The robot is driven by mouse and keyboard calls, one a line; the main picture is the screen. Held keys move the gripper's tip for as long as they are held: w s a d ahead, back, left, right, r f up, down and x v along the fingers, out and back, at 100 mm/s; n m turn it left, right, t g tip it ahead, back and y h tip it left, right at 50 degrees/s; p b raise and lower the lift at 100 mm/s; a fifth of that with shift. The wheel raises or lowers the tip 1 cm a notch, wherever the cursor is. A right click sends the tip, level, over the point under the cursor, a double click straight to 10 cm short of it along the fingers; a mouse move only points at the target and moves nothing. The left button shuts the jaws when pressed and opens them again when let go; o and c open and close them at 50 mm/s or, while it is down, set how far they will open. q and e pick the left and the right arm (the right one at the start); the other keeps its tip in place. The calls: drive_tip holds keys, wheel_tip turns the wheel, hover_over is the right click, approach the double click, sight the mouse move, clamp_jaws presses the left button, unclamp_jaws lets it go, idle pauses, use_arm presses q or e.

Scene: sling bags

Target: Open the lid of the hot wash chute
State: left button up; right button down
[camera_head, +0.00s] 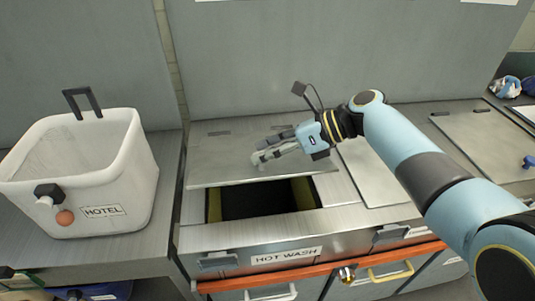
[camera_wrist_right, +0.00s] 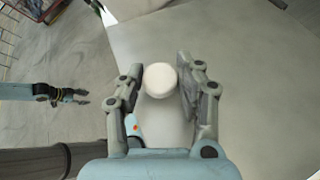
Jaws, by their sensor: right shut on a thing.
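The hot wash chute has a label reading HOT WASH (camera_head: 286,256) on its front. Its grey metal lid (camera_head: 222,170) is tilted partway up from the hinges at its back edge. Below the lid's front edge, the dark opening (camera_head: 255,200) with yellowish inner sides shows. My right gripper (camera_head: 262,157) is over the lid and shut on its round white knob (camera_wrist_right: 160,80), which sits between the two fingers in the right wrist view. My left gripper (camera_wrist_right: 82,97) shows small at the left of the right wrist view, away from the lid; its jaw opening is unclear.
A white hamper (camera_head: 140,165) labelled HOTEL stands on the left counter. Another closed lid (camera_head: 375,175) lies to the right, partly behind my right arm, and a further lid (camera_head: 480,140) with a blue knob (camera_head: 528,161) lies beyond. A wall panel (camera_head: 330,50) rises behind.

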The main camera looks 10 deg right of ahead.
drive_tip(key=w+r+m+g+p, duration=0.1)
drive_tip(key=w+r+p, duration=0.1)
drive_tip(key=w+r, duration=0.2)
drive_tip(key=shift+w+r+g, duration=0.2)
drive_tip(key=shift+r+g, duration=0.1)
drive_tip(key=shift+r, duration=0.65)
drive_tip(key=c, duration=0.9)
unclamp_jaws()
drive_tip(key=v, duration=1.2)
